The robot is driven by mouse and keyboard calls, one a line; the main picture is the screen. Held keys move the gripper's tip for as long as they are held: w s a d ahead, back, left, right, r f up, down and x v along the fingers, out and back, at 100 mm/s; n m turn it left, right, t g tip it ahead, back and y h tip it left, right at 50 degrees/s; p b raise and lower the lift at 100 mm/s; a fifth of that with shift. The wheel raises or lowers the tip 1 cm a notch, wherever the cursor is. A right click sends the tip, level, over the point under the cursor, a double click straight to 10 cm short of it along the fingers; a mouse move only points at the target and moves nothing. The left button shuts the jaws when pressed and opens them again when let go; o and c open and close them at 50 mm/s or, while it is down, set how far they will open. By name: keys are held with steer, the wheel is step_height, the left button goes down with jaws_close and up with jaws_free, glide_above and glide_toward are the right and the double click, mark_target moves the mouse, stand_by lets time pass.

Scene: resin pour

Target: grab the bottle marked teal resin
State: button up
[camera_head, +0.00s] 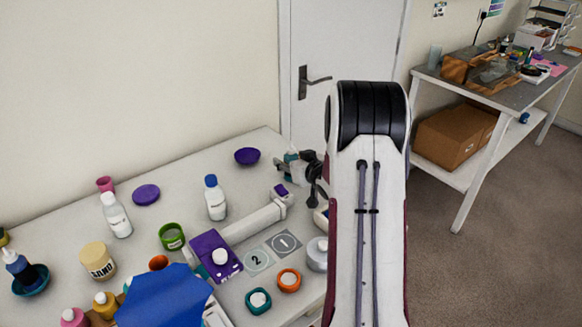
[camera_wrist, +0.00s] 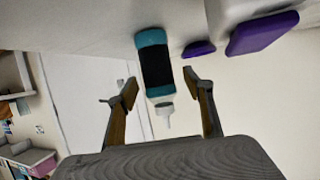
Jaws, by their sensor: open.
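A bottle with teal ends, a dark label band and a pale nozzle (camera_wrist: 155,62) shows ahead of my gripper (camera_wrist: 160,82) in the wrist view, which looks upside down. The bottle stands upright on the table. The label cannot be read. My gripper is open and empty. Its two fingertips show to either side of the bottle's nozzle end, with gaps; I cannot tell whether they reach around it. In the head view, my gripper (camera_head: 312,178) is low over the table's back right part, and a small bit of teal (camera_head: 291,157) shows beside it.
A purple bowl (camera_head: 247,156) lies left of my gripper. A blue-capped white bottle (camera_head: 215,198), a purple box (camera_head: 210,245) and number tiles (camera_head: 285,243) stand nearer. Several jars and bottles crowd the front left. A door (camera_head: 345,55) is behind the table.

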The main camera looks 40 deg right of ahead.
steer(key=shift+w, duration=0.1)
stand_by(0.4)
steer(key=c, duration=1.3)
steer(key=shift+c, duration=0.2)
steer(key=shift+r, duration=0.2)
steer(key=shift+r, duration=4.9)
